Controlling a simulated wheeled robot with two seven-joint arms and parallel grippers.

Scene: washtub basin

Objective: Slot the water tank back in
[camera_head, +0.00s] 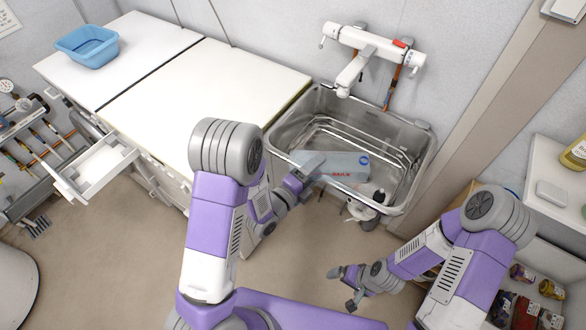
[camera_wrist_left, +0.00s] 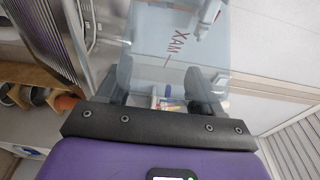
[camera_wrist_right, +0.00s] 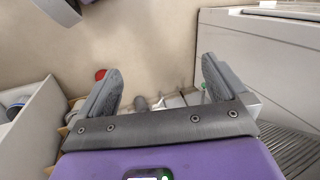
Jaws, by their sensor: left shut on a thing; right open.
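The water tank (camera_head: 345,165) is a clear blue-grey box with red MAX lettering. In the head view it is over the front part of the metal basin. My left gripper (camera_head: 306,172) is shut on its left end. In the left wrist view the tank (camera_wrist_left: 165,40) fills the space between and beyond the fingers (camera_wrist_left: 158,85), with the MAX mark facing the camera. My right gripper (camera_head: 348,287) is open and empty, low over the floor in front of the basin. Its spread fingers (camera_wrist_right: 160,70) show in the right wrist view. I cannot make out the tank's slot.
The steel basin (camera_head: 425,150) has a white tap (camera_head: 365,60) above it. A white-and-black item (camera_head: 368,200) is at its front edge. White worktops (camera_head: 235,75) with a blue tub (camera_head: 87,46) lie left. A shelf with jars (camera_head: 550,289) stands right.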

